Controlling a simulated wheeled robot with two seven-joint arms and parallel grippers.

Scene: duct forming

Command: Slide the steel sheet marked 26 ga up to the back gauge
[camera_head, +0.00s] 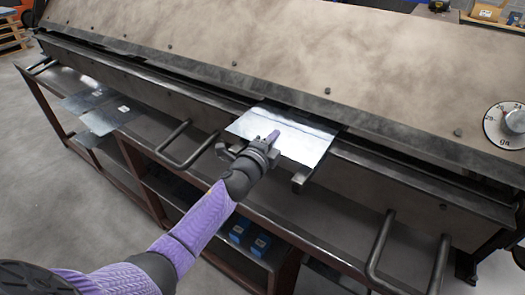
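A bright steel sheet (306,144) lies across the front edge of the long bending machine, its far edge close to or under the dark clamping bar (330,108). No marking can be read on it, as my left gripper covers part of it. My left gripper (273,138) is over the near middle of the sheet, its tip on or just above the surface. I cannot tell whether its fingers are open or shut. The back gauge is not visible; the machine's sloping top hides what lies behind the bar. My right gripper is not in view.
Two or more other sheets, one with a white label (112,116), lie on the bench shelf (150,122) at the left. Loop handles (186,150) stick out from the machine's front. A dial (508,124) is on the right. Blue boxes (240,230) sit on the lower shelf.

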